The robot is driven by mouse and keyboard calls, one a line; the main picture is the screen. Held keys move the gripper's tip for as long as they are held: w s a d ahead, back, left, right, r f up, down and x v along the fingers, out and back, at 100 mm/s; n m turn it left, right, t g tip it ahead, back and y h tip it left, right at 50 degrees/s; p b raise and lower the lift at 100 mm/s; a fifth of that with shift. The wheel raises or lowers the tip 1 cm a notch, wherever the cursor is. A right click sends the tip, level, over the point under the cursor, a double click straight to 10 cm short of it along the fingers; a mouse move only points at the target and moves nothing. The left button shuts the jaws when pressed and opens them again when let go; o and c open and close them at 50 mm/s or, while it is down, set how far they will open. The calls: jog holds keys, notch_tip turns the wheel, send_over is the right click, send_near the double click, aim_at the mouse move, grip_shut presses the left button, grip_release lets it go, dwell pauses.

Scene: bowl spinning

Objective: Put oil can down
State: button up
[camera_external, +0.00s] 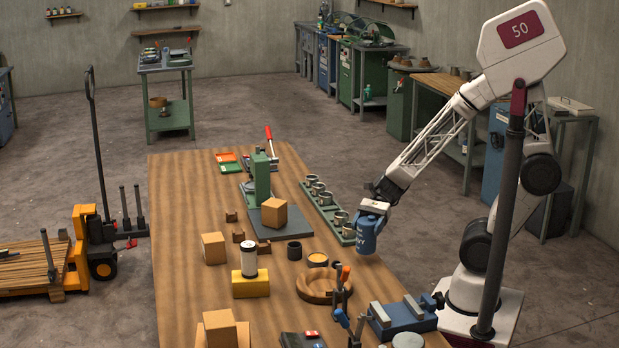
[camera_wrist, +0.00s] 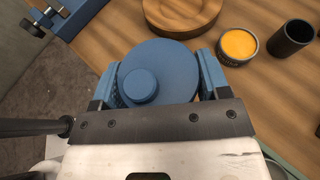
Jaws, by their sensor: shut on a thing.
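The oil can is a blue cylinder (camera_external: 367,236) with a round lid, at the right edge of the wooden table. Its blue top with a small raised cap (camera_wrist: 157,74) fills the middle of the wrist view. My gripper (camera_external: 373,208) is shut on the can, with a blue finger on each side of it. The can looks upright. I cannot tell whether its base touches the table (camera_external: 185,210) or hangs just above it.
A wooden bowl (camera_external: 304,289), a tin of yellow stuff (camera_external: 317,260) and a dark cup (camera_external: 294,251) stand left of the can. A green rack of metal cups (camera_external: 329,212) lies behind it. A blue vise (camera_external: 402,315) stands in front. Bare table lies between can and bowl.

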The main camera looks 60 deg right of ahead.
jog(key=shift+w+a+f, duration=0.1)
jog(key=shift+w+a, duration=0.4)
jog(key=shift+w, duration=0.3)
jog(key=shift+w+a+f, duration=0.1)
jog(key=shift+w+a, duration=0.35)
jog(key=shift+w, duration=0.3)
jog(key=shift+f, duration=1.75)
jog(key=shift+f, duration=0.15)
jog(key=o, duration=1.3)
jog(key=shift+c, duration=0.2)
jog(key=shift+d+r, duration=0.1)
jog(key=shift+r, duration=0.1)
jog(key=v, duration=1.1)
jog(key=shift+d, duration=0.4)
jog(key=shift+r, duration=0.1)
